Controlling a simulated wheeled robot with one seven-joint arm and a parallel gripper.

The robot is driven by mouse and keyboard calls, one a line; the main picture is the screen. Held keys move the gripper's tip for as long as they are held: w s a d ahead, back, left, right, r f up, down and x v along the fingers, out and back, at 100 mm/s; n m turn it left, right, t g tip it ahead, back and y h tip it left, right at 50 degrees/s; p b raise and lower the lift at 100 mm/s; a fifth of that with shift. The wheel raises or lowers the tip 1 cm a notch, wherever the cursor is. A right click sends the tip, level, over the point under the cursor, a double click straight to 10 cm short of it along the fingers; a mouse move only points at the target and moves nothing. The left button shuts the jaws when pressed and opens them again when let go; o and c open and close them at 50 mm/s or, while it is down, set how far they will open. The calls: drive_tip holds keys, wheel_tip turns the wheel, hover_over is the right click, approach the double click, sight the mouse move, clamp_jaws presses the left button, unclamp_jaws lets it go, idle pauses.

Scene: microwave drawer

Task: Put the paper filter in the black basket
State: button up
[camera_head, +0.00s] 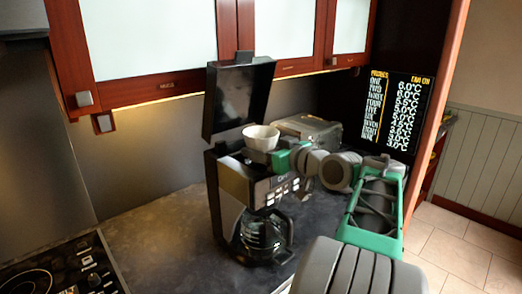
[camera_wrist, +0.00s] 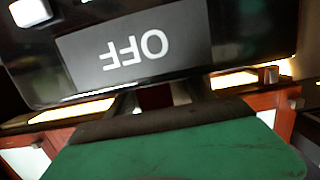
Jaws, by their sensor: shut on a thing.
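The white paper filter (camera_head: 261,136) is a small cup shape above the top of the black coffee maker (camera_head: 238,185), in the head view. My gripper (camera_head: 276,157) reaches in from the right and is shut on the filter at its lower right side. The filter looks roughly upright. The black basket cannot be made out clearly; the coffee maker's top opening is partly hidden behind the filter and my gripper. In the wrist view my gripper (camera_wrist: 160,98) points toward a dark panel with an upside-down "OFF" label (camera_wrist: 136,48); the filter cannot be made out there.
The coffee maker's lid (camera_head: 237,97) stands open behind the filter, below the wall cabinets (camera_head: 160,45). A glass carafe (camera_head: 262,232) sits in the machine. A grey box-like appliance (camera_head: 307,129) stands behind my arm. The counter (camera_head: 160,235) left of the machine is clear, beside a stove (camera_head: 60,270).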

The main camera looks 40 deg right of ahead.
drive_tip(key=shift+s+d+f+b, duration=0.1)
drive_tip(key=shift+f+b, duration=0.4)
drive_tip(key=shift+b, duration=0.05)
drive_tip(key=o, duration=1.3)
drive_tip(key=shift+o, duration=0.2)
